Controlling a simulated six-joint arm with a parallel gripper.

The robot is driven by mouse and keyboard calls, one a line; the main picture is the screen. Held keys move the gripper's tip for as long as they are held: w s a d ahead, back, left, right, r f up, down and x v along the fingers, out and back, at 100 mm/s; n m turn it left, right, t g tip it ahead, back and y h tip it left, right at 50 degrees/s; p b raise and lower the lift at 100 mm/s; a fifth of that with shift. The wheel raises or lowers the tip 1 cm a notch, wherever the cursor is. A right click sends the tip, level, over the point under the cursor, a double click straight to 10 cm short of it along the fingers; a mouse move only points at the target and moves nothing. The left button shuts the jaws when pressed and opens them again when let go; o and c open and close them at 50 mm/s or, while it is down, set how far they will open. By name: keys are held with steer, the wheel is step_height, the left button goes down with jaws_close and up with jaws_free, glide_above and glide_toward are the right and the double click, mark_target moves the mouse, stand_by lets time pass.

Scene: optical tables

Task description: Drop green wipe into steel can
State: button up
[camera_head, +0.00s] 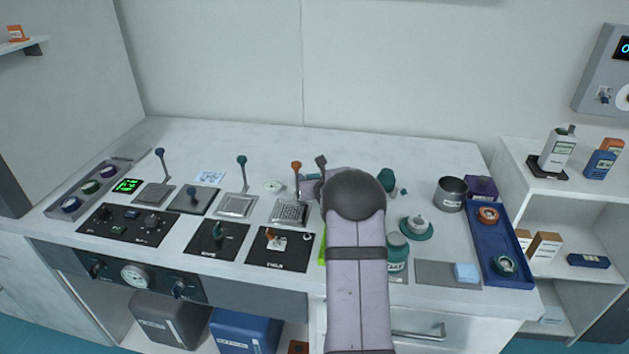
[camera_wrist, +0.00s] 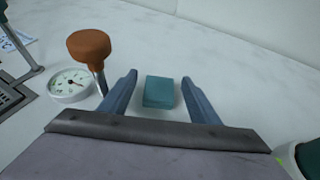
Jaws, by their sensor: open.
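The green wipe, a small teal-green folded block (camera_wrist: 159,93), lies on the white tabletop in the wrist view. My gripper (camera_wrist: 159,80) is open, with one blue-grey finger on each side of the wipe and a gap to both; I cannot tell how high the fingers are. In the head view my arm hides the wipe and the fingertips. The steel can (camera_head: 451,195) is an upright, open-topped grey cylinder at the right of the table, well to the right of my gripper.
An orange-knobbed lever (camera_wrist: 90,52) stands close left of my gripper, with a round gauge (camera_wrist: 69,85) beyond it. A purple box (camera_head: 481,187) and a blue tray (camera_head: 488,243) are beside the can. A light-blue block (camera_head: 466,272) lies on a grey mat.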

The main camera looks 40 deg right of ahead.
steer(key=c, duration=1.2)
steer(key=shift+r, duration=0.15)
steer(key=shift+r, duration=0.8)
step_height(320, 180, up, 16)
steer(key=p, duration=0.4)
steer(key=shift+r+p, duration=0.1)
steer(key=shift+p, duration=0.3)
